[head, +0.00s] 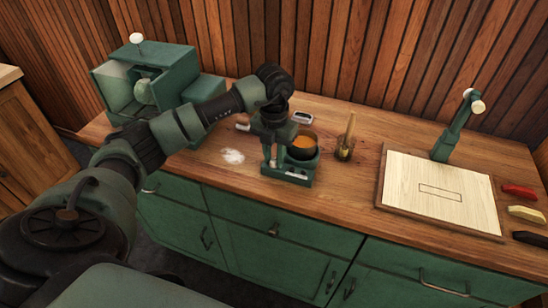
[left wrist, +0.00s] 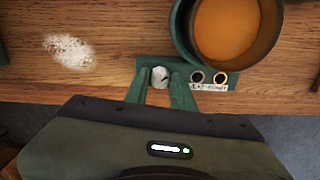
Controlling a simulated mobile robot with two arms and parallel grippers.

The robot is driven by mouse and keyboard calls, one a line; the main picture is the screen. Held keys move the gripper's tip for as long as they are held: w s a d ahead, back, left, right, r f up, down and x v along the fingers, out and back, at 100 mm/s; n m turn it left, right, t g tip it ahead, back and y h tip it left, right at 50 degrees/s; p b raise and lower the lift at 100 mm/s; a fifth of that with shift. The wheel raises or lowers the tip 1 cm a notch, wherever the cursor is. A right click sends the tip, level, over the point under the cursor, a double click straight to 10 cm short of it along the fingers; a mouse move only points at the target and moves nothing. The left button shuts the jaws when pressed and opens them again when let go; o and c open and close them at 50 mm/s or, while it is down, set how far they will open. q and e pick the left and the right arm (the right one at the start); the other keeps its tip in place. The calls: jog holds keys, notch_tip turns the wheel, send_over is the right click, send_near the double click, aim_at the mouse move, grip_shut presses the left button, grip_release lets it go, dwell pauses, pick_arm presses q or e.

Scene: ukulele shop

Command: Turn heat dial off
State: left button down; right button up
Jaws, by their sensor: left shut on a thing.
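The green heater (head: 298,178) stands near the counter's front edge, with a dark pot (head: 303,152) of orange-brown liquid on it. In the left wrist view the heater's front panel (left wrist: 232,72) carries a pale round dial (left wrist: 160,77) at left and two small dark round parts at right. My left gripper (head: 271,163) points down at the heater's left front. In the left wrist view its two green fingers (left wrist: 160,88) are shut on the dial, one on each side. The dial's pointer setting is too small to read. My right gripper is not in view.
White powder (head: 232,156) lies left of the heater. A small jar with a brush (head: 346,140) stands to the right. A green machine (head: 150,82) is at the back left. A pale board (head: 437,190) and several coloured pieces lie farther right.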

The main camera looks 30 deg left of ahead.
aim_at(274, 160)
pick_arm(q)
jog(key=n, duration=0.5)
jog(key=shift+r+n, duration=0.1)
jog(key=shift+n, duration=0.2)
jog(key=shift+w+n, duration=0.1)
jog(key=shift+n, duration=2.2)
jog(key=c, duration=1.2)
grip_release()
jog(key=shift+b, duration=0.3)
notch_tip(274, 160, up, 8)
jog(key=shift+f+b, duration=0.1)
jog(key=shift+b, duration=0.75)
jog(key=shift+f, duration=0.1)
